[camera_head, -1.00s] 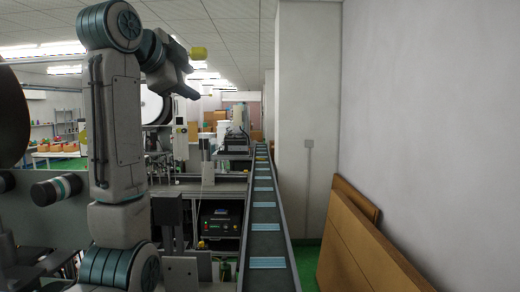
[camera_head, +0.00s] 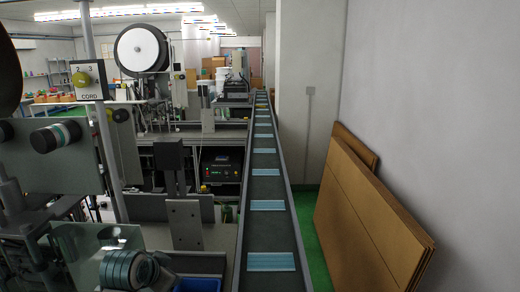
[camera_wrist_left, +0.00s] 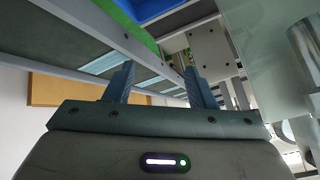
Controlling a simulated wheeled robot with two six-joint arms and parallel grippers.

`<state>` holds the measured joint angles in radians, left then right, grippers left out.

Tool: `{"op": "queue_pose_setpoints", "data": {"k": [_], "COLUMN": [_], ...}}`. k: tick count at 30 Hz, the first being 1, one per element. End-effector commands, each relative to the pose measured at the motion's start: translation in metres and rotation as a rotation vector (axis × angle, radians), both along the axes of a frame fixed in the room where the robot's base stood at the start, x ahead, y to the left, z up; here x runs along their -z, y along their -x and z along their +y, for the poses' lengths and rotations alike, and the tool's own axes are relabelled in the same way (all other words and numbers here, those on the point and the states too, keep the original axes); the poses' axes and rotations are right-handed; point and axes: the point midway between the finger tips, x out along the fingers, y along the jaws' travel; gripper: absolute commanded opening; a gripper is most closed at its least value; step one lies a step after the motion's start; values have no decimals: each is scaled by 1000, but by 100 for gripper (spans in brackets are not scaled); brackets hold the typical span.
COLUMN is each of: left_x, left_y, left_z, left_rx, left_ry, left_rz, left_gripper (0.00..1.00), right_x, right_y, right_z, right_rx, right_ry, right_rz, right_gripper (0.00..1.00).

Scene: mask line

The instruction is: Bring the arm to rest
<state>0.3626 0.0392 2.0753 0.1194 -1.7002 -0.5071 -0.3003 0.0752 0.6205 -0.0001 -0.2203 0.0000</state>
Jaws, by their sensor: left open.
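My left gripper (camera_wrist_left: 160,88) shows in the left wrist view with its two fingers apart. Nothing is held between them, and the conveyor lies in the background. In the head view only a teal-banded joint of my left arm (camera_head: 128,270) shows at the bottom left; the left gripper is out of that picture. My right gripper is in neither view.
A conveyor (camera_head: 264,223) with several light blue mask pieces (camera_head: 267,205) runs away from me. A blue container (camera_head: 198,285) shows at the bottom edge. Machines with a white reel (camera_head: 142,50) stand left; cardboard sheets (camera_head: 365,215) lean on the right wall.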

Motion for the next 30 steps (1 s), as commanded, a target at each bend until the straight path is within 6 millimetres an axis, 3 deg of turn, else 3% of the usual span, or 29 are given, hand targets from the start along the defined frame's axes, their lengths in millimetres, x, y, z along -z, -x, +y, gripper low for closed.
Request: {"op": "queue_pose_setpoints", "data": {"k": [1, 6, 11, 15, 21, 30], "left_x": [24, 80, 120, 150, 170, 179], "left_y": [20, 78, 138, 199, 264, 327], "left_z": [3, 12, 19, 25, 31, 35], "left_rx": [-27, -120, -203, -282, -367, -445], "left_ry": [9, 38, 58, 73, 83, 89], "left_rz": [35, 119, 192, 263, 329, 394], "left_gripper": [50, 50, 50, 50, 50, 50], "right_x": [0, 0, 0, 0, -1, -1], "right_y": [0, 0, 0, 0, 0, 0], "right_z": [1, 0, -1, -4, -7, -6], "right_rx": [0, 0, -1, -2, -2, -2], "right_ry": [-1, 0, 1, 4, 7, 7], "right_rz": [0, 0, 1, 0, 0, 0], "right_gripper": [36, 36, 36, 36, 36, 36]}}
